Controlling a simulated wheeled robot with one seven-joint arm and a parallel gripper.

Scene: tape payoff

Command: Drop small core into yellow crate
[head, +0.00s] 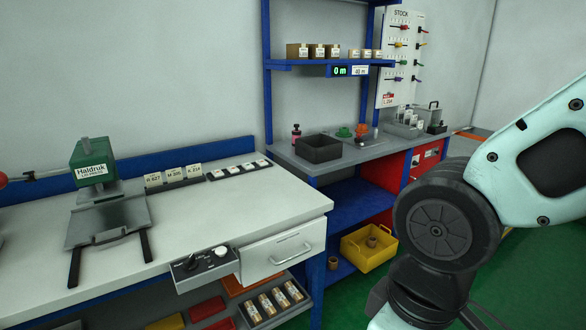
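The yellow crate (379,259) sits on the low blue shelf under the far workbench, partly beside my arm. A brown core (371,241) stands inside it. Another small brown core (332,263) sits on the blue shelf just left of the crate, outside it. I cannot tell whether either of these is the small core of the task. My arm fills the right side, and its end runs out of the bottom of the picture. My gripper and anything in it are out of view.
A grey workbench (215,215) with a green Haldruk device (92,165) stands on the left, its drawer (283,252) shut. A black bin (318,148) stands on the far bench. Trays with rolls (274,301) lie under the near bench. Green floor shows at right.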

